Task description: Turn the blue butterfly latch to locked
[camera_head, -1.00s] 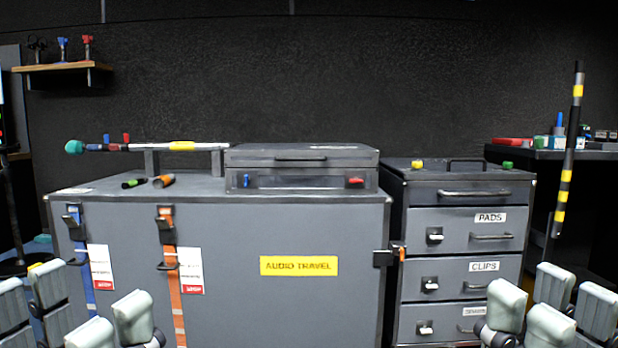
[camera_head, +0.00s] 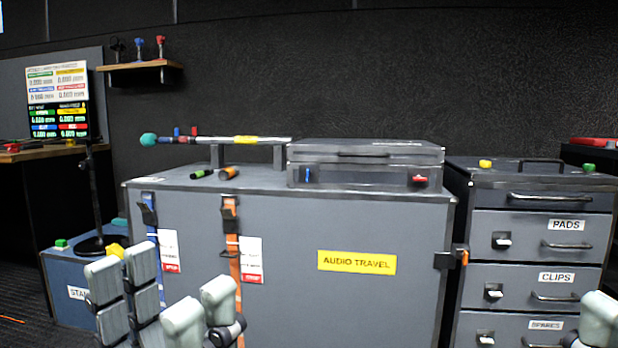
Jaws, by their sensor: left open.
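A small blue latch (camera_head: 308,174) stands upright on the left front of a flat grey case (camera_head: 365,176). A red latch (camera_head: 418,180) on the right of the same front lies more level. The case sits on top of a large grey trunk (camera_head: 300,222) labelled AUDIO TRAVEL. My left gripper (camera_head: 163,293) is open and empty at the lower left, in front of the trunk, well below and left of the blue latch. My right gripper (camera_head: 600,322) shows only in part at the lower right edge, so its opening cannot be seen.
A boom pole (camera_head: 200,140) rests on supports on the trunk, with small green and orange cylinders beside it. Blue and orange straps (camera_head: 232,245) hang down the front. A drawer cabinet (camera_head: 485,240) stands at right, a screen (camera_head: 57,103) at left.

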